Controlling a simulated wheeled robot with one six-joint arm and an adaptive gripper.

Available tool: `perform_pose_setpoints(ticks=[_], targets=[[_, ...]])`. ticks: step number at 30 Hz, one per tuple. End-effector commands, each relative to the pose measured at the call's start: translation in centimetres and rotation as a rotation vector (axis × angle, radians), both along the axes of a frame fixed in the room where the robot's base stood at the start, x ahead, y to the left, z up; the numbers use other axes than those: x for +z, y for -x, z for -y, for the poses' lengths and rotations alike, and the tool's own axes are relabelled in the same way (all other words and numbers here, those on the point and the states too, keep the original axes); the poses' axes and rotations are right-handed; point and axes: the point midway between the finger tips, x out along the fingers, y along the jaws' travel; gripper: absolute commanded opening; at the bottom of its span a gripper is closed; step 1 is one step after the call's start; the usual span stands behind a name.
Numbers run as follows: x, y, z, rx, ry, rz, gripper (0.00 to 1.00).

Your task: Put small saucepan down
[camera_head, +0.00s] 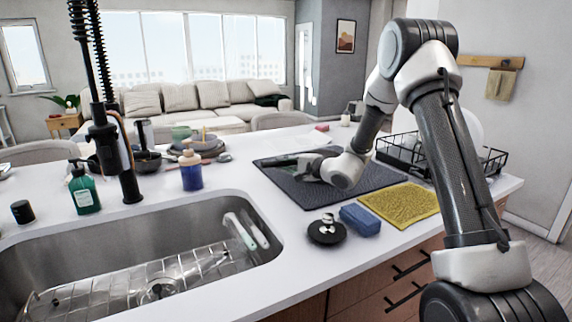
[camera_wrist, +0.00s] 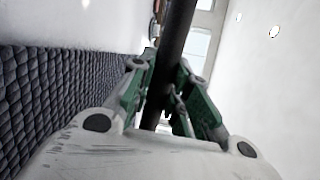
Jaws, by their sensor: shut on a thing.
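My gripper (camera_head: 278,163) is low over the dark drying mat (camera_head: 352,180) in the head view, near its left part. In the wrist view my gripper (camera_wrist: 172,100) has its green-sided fingers closed around a dark round bar (camera_wrist: 178,45), which looks like the small saucepan's handle. The saucepan's body cannot be made out in either view. The mat's ribbed surface (camera_wrist: 45,90) shows along the left of the wrist view. I cannot tell whether the pan touches the mat.
The sink (camera_head: 215,215) with a wire rack is at front left. A blue sponge (camera_head: 360,220), black lid-like disc (camera_head: 326,232) and yellow cloth (camera_head: 400,204) lie before the mat. A black dish rack (camera_head: 440,158) stands right. A blue bottle (camera_head: 191,170) and dishes are left.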

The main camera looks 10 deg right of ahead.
Motion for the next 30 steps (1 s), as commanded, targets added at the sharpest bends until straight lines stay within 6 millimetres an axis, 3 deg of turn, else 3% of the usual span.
perform_pose_setpoints(ticks=[9,10,13,24,30], targets=[[-0.1,-0.1,0.0,0.001,0.0,0.005,0.0],[-0.2,0.0,0.0,0.001,-0.001,0.002,0.22],[-0.1,0.0,0.0,0.001,-0.001,0.002,0.4],[0.2,0.0,0.0,0.0,0.0,0.003,0.4],[0.7,2.6,2.1,-0.003,0.0,0.001,0.4]])
